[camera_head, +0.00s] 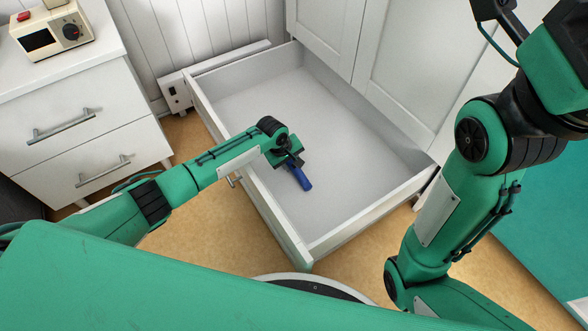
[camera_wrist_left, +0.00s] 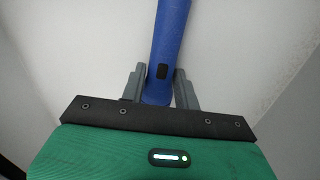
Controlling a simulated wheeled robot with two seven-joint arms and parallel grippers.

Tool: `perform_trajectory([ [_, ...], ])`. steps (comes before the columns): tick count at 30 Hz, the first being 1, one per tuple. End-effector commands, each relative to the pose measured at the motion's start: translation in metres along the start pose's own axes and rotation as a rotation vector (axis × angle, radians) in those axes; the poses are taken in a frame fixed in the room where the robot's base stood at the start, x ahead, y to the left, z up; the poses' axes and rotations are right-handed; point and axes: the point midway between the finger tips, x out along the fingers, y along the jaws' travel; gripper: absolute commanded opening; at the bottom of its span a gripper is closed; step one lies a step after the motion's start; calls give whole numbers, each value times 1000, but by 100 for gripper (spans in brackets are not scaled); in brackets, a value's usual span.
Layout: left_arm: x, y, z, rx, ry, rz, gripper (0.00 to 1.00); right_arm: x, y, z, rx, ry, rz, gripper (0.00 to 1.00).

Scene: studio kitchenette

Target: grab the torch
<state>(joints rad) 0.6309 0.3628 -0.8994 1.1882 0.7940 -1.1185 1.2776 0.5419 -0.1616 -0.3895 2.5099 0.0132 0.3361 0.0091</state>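The torch (camera_head: 303,179) is blue, inside the open drawer (camera_head: 285,220), with one end toward the lower right in the head view. In the left wrist view the blue torch (camera_wrist_left: 169,40) runs up from between the fingers, with a small black patch on its side. My left gripper (camera_head: 292,160) is over the drawer at the torch's other end. Whether the torch touches the drawer floor is unclear. My right gripper is out of view.
The drawer's raised walls surround the torch; its floor is otherwise bare. White cabinet doors (camera_head: 400,65) rise behind it. A white chest (camera_head: 80,110) stands at left with a small cream appliance (camera_head: 55,32) on top. My right arm is at right.

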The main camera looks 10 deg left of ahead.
Motion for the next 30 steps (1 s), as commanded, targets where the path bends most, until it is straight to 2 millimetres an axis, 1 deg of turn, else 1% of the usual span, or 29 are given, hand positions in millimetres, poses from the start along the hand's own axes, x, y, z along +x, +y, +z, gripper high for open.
perform_trajectory([
  [6, 0, 0, 0, 0, 0, 0, 31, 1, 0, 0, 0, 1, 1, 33],
  [7, 0, 0, 0, 0, 0, 0, 29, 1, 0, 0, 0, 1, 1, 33],
  [10, 0, 0, 0, -1, 0, 0, 10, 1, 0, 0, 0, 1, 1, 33],
  [11, 0, 0, 0, -1, 0, 0, 4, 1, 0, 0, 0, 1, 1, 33],
  [12, 0, 0, 0, -1, 0, 0, 0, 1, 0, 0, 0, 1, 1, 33],
  [19, -1, 0, 0, -1, 0, 0, 0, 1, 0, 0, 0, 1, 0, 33],
  [23, -5, 2, 0, -1, 0, 0, 0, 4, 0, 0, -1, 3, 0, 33],
  [26, -12, 4, 0, -1, 0, 0, 0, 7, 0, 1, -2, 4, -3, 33],
  [29, -24, 8, 0, -1, 0, 1, 0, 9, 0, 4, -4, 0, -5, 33],
  [30, -31, 10, 0, -1, 0, 2, 0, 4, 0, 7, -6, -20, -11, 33],
])
